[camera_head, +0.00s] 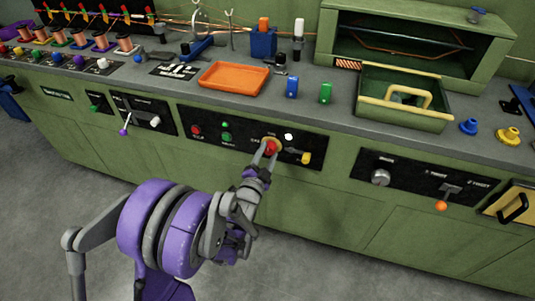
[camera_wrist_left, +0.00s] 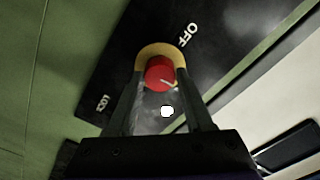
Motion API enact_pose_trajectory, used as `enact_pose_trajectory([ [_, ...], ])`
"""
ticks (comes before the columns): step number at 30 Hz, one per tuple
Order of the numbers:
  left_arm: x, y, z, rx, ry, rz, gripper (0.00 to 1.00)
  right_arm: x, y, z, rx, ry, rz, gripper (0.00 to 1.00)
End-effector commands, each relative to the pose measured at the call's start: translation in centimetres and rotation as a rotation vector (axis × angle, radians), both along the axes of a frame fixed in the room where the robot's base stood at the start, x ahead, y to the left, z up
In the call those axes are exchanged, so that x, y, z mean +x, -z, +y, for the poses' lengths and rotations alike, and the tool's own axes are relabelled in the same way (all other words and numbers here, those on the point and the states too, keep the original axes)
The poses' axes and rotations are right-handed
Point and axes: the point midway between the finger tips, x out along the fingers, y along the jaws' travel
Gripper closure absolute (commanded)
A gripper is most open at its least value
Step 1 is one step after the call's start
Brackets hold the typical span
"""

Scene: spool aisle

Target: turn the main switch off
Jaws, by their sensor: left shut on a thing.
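The main switch (camera_head: 270,146) is a red knob with a yellow surround on a black panel (camera_head: 230,128) on the front of the green bench. It also shows in the left wrist view (camera_wrist_left: 159,73), where the word OFF is printed at its upper right and another label lies at the lower left. A pale line on the knob points down and to the right in that view. My left gripper (camera_head: 269,147) is shut on the red knob, one finger on each side. My right gripper is not in view.
An orange tray (camera_head: 233,77) and blue and green blocks stand on the bench above. The floor in front is clear.

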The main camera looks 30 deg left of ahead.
Motion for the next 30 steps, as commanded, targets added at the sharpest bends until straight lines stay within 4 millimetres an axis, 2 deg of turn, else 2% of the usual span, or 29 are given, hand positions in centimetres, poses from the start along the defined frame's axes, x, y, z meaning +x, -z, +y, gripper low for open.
enact_pose_trajectory([
  [30, -0.1, -0.1, 0.1, -0.92, -0.001, -0.22, 1.0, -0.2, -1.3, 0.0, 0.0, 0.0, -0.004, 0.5],
])
